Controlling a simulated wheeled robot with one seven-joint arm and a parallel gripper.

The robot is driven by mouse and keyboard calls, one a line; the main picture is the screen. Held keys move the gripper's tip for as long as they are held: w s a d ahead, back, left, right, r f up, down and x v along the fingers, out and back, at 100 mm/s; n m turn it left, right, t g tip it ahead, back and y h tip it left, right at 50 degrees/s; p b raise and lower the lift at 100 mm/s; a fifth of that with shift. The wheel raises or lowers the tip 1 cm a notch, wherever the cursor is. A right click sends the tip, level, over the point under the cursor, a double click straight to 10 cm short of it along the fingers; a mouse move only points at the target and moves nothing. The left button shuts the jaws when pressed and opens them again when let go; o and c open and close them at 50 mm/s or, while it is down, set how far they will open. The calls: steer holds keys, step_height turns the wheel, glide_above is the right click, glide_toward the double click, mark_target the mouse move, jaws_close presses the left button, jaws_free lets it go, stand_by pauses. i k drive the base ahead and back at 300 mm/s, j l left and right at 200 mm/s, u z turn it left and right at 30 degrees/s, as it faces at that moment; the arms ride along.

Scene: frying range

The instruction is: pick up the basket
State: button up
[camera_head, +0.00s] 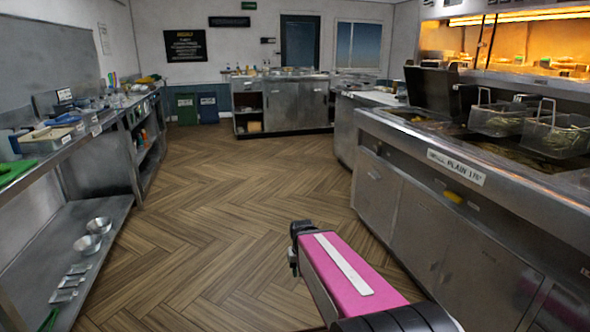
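Two wire frying baskets stand on the frying range (462,150) at the right. The nearer basket (556,139) is at the right edge of the view and seems to hold pale chips. The other basket (497,121) is just to its left and farther back. Both have raised wire handles. My pink arm (355,275) reaches up from the bottom of the view over the floor, left of the range and well apart from the baskets. Its dark far end shows, but no gripper fingers can be made out.
A raised dark lid (440,92) stands left of the baskets. A steel counter with shelves (100,200) runs along the left, with metal bowls (88,240) low down. A steel cabinet (295,105) is at the back. The wooden floor (220,200) between is clear.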

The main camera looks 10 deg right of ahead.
mark_target(502, 119)
steer(key=i+z, duration=0.35)
steer(key=i+j+z, duration=0.15)
steer(key=i+z, duration=0.25)
steer(key=i+j+z, duration=0.35)
steer(key=i+z, duration=0.35)
steer(key=i+j+z, duration=0.15)
steer(key=z, duration=0.25)
steer(key=i+j+z, duration=0.35)
steer(key=k+l+u, duration=0.35)
steer(key=u, duration=0.15)
steer(key=k+l+u, duration=0.15)
steer(key=k+u, duration=0.35)
steer(key=i, duration=0.45)
